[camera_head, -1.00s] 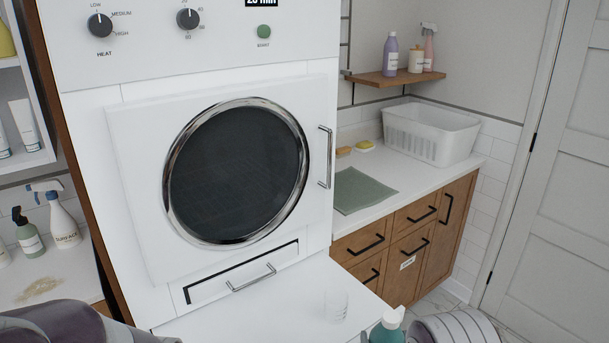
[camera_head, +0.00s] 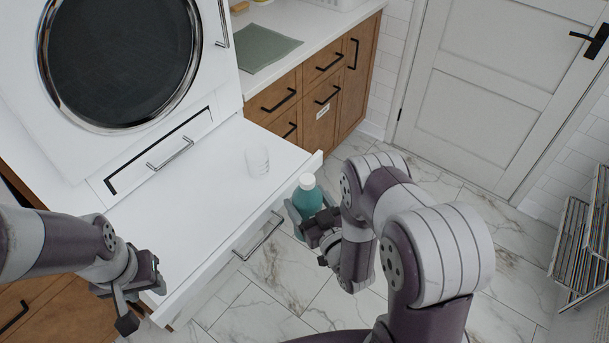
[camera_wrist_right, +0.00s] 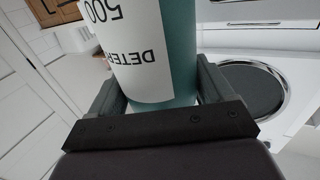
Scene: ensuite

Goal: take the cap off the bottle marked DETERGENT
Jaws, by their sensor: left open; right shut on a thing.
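The teal bottle (camera_head: 307,196) has a white cap (camera_head: 307,181) on its top and stands upright in my right gripper (camera_head: 318,218), in front of the white shelf's right edge. In the right wrist view the teal bottle (camera_wrist_right: 180,50) shows a white label (camera_wrist_right: 138,45) with "DETER" and "500" upside down. The right gripper's fingers (camera_wrist_right: 155,95) are shut on its body. My left gripper (camera_head: 135,290) is open and empty at the lower left, near the shelf's left front, well apart from the bottle.
The white pull-out shelf (camera_head: 200,210) under the dryer (camera_head: 130,70) holds a clear cup (camera_head: 257,160). A green cloth (camera_head: 265,48) lies on the counter. A metal rack (camera_head: 585,235) stands at right. Marble floor (camera_head: 290,280) is clear in front.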

